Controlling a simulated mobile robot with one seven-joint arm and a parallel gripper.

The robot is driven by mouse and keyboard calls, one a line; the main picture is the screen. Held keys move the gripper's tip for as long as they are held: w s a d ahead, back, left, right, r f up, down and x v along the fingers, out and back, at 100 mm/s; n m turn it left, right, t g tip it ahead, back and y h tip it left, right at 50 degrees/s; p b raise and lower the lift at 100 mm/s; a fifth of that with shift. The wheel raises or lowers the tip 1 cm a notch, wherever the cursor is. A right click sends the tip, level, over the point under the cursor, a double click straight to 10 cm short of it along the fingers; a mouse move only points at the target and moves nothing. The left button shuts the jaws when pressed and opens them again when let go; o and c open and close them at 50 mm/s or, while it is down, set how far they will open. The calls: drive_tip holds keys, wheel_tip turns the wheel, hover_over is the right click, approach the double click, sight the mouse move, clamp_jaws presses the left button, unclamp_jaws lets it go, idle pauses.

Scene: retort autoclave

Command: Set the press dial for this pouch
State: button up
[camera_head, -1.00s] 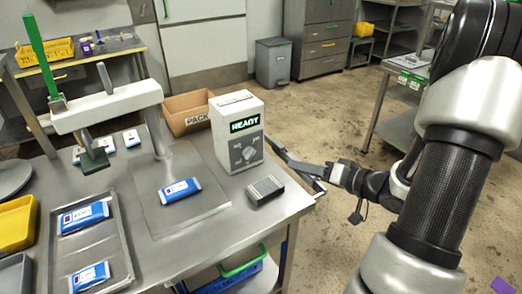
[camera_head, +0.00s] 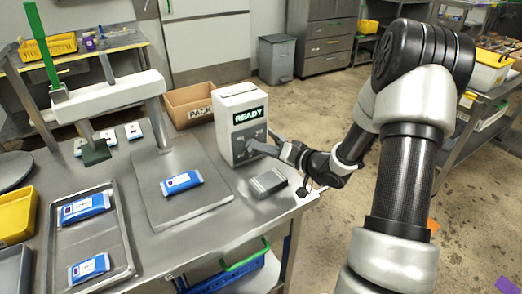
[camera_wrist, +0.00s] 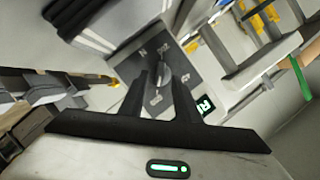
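The white press control box (camera_head: 238,112) stands on the steel bench with a lit READY screen (camera_head: 248,117). Its grey dial panel (camera_head: 246,135) is partly hidden by my gripper (camera_head: 264,143) in the head view. In the wrist view the dial knob (camera_wrist: 157,97) shows between and beyond the two dark fingers of my gripper (camera_wrist: 161,78). The fingers are apart; I cannot tell whether they touch the knob. Marks around the knob are too small to read surely. A blue and white pouch (camera_head: 181,182) lies flat on the press plate (camera_head: 168,204).
A steel tray (camera_head: 122,240) at left holds two more blue pouches. The press arm (camera_head: 105,97) with a green handle stands behind. A cardboard PACK box (camera_head: 188,104) sits behind the control box. A grey block (camera_head: 268,182) lies near the bench's right edge, below my gripper.

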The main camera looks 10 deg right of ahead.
drive_tip(key=shift+w+a+f, duration=0.2)
drive_tip(key=shift+w+a, duration=0.15)
drive_tip(key=shift+w, duration=0.2)
clamp_jaws()
